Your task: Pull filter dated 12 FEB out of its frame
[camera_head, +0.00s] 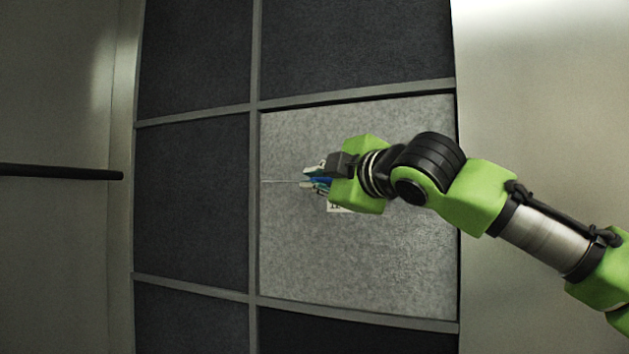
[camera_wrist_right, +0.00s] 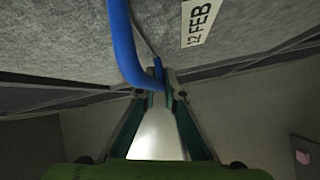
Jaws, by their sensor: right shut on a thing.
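The light grey filter (camera_head: 400,270) sits in the right column of the grid frame (camera_head: 254,140), in the middle row. In the right wrist view its grey face (camera_wrist_right: 70,40) carries a white label (camera_wrist_right: 199,20) reading 12 FEB. A blue pull handle (camera_wrist_right: 124,45) stands out from that face. My right gripper (camera_head: 312,181) is at the filter's face, left of its middle, with its fingertips (camera_wrist_right: 163,84) shut on the blue handle. In the head view the gripper hides most of the handle and part of the label (camera_head: 338,208). My left gripper is not in view.
Dark filters (camera_head: 190,190) fill the other visible cells of the frame. A plain pale wall (camera_head: 540,90) is on the right. A grey panel (camera_head: 55,90) with a dark horizontal bar (camera_head: 60,172) is on the left.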

